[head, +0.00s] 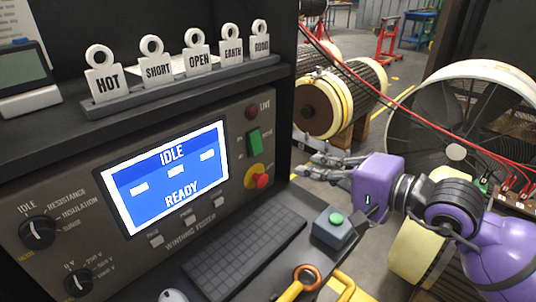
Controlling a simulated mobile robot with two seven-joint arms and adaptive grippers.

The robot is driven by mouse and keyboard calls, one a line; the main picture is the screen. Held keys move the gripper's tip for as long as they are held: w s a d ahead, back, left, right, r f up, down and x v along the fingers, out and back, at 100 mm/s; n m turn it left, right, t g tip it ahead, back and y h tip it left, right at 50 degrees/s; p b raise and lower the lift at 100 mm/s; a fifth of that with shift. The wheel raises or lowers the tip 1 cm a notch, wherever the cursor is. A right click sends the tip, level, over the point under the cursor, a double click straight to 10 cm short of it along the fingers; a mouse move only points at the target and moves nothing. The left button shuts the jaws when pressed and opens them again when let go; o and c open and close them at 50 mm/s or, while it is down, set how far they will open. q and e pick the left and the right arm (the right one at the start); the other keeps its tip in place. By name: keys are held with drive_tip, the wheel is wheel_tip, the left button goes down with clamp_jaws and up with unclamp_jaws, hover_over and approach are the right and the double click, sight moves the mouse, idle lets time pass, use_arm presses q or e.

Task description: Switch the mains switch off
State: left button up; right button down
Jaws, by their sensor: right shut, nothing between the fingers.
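The winding tester's front panel (110,257) fills the left of the head view. A green rocker switch (254,142), which looks like the mains switch, sits near the panel's right edge. Its small label is too blurred to read. A dark red lamp marked LIVE (252,112) is above it. A red stop button on a yellow base (260,178) is below it. My right gripper (304,164) is shut and empty, right of the panel and slightly lower than the switch, its fingers pointing left. It appears apart from the switch. My left gripper is not in view.
The lit screen (165,176) reads IDLE and READY. Labelled tags (158,70) stand on the shelf above. A box with a green button (334,228) sits below my right gripper, beside the keyboard (243,253). Red cables (418,112) cross the right side near a large stator (470,75).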

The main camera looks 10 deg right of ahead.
sight(259, 152)
drive_tip(key=p+x, duration=0.2)
drive_tip(key=x, duration=1)
drive_tip(key=shift+w+a+r, duration=0.1)
drive_tip(key=shift+w+a, duration=0.3)
drive_tip(key=shift+w, duration=0.15)
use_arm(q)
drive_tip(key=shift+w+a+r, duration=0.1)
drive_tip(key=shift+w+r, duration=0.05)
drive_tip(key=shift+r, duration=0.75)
use_arm(e)
drive_tip(key=shift+f, duration=0.2)
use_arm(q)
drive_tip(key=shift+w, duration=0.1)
